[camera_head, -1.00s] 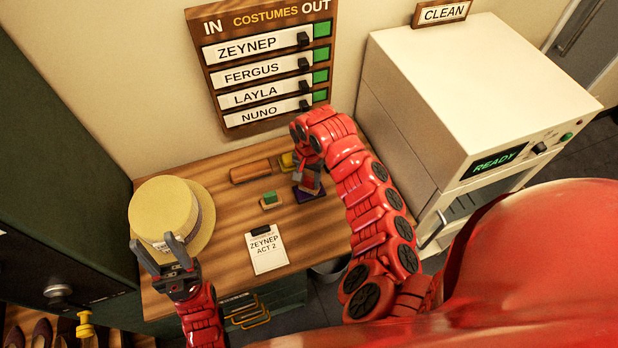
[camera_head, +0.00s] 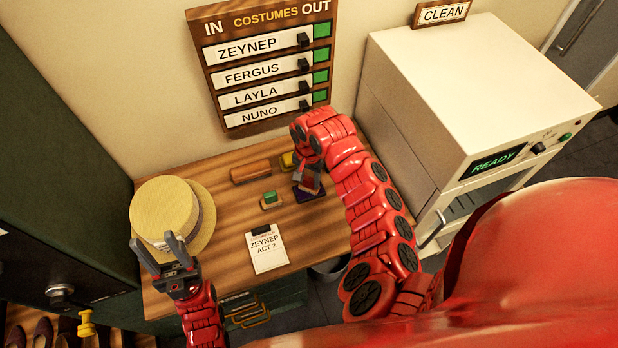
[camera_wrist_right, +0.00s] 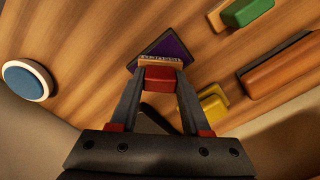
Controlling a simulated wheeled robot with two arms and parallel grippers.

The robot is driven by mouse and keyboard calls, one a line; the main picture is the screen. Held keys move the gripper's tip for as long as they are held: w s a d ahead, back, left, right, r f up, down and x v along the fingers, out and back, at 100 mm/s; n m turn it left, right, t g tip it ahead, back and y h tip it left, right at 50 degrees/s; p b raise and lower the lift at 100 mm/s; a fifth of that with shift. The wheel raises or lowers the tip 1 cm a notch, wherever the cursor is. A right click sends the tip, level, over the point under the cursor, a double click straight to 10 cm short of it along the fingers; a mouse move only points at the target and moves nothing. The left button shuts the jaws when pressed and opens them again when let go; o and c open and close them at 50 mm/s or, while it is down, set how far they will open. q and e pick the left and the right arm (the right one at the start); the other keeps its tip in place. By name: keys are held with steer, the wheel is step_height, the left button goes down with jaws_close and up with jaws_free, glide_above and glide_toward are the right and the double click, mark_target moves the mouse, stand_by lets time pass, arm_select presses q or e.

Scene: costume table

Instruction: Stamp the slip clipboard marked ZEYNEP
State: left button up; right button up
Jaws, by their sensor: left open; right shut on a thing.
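The slip clipboard (camera_head: 268,252) marked ZEYNEP ACT 2 lies on the front of the table. My right gripper (camera_head: 309,180) is at the back of the table, shut on a stamp. In the right wrist view the stamp (camera_wrist_right: 160,74) shows its red part between the fingers of my right gripper (camera_wrist_right: 160,88), with a lettered wooden edge below it. The stamp is over a dark purple ink pad (camera_head: 308,194); the pad also shows in the wrist view (camera_wrist_right: 177,44). I cannot tell whether they touch. My left gripper (camera_head: 161,250) is open and empty at the left, in front of the straw hat.
The straw hat (camera_head: 165,212) sits on the table's left. A green-topped block (camera_head: 271,200), a brown wooden block (camera_head: 250,171) and a yellow item (camera_head: 287,160) lie near the right gripper. A white cabinet (camera_head: 415,130) stands at the right. Bare wood surrounds the clipboard.

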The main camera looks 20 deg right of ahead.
stand_by(0.3)
steer(key=shift+r+p, duration=0.75)
step_height(320, 180, up, 6)
steer(key=p, duration=0.4)
steer(key=shift+f, duration=0.25)
steer(key=shift+a, duration=0.1)
